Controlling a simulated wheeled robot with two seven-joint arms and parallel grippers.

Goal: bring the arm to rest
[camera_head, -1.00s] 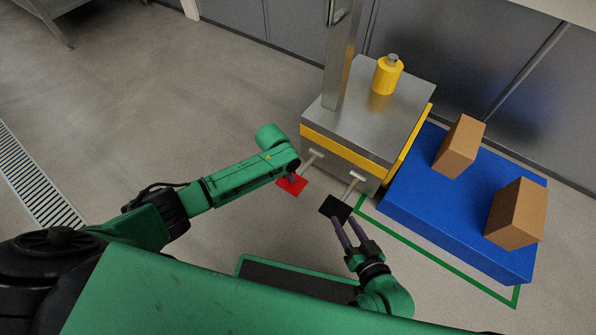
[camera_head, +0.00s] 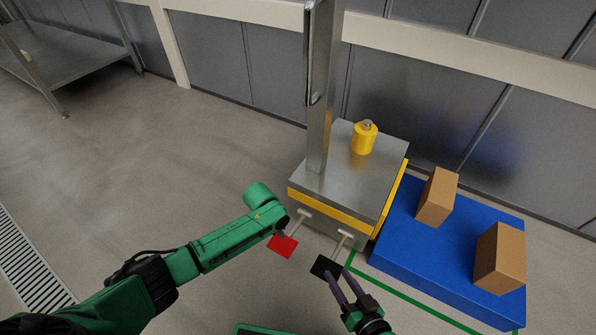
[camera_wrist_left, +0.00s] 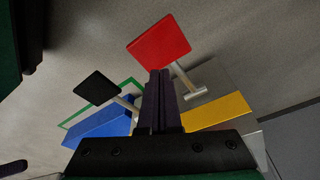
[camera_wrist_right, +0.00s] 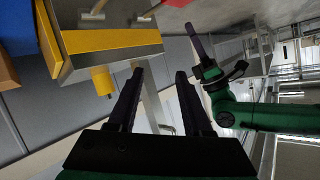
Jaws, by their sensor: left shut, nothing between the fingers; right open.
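My left arm comes in from the left, and its gripper (camera_head: 284,234) is mostly hidden by the wrist in the head view. In the left wrist view the left fingers (camera_wrist_left: 160,75) are shut together and empty. A red square pad (camera_head: 282,246) lies just beyond them, also visible in the left wrist view (camera_wrist_left: 159,42). My right gripper (camera_head: 337,284) is open and empty, its fingers pointing at a black square pad (camera_head: 325,266); I cannot tell if they touch. The right wrist view shows the right fingers (camera_wrist_right: 160,78) apart with nothing between.
The pads sit on pale stems at the front of a steel machine (camera_head: 345,180) with yellow trim, a post (camera_head: 320,90) and a yellow cylinder (camera_head: 364,138). A blue platform (camera_head: 430,255) to its right bears two brown boxes (camera_head: 437,197). Floor at left is open.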

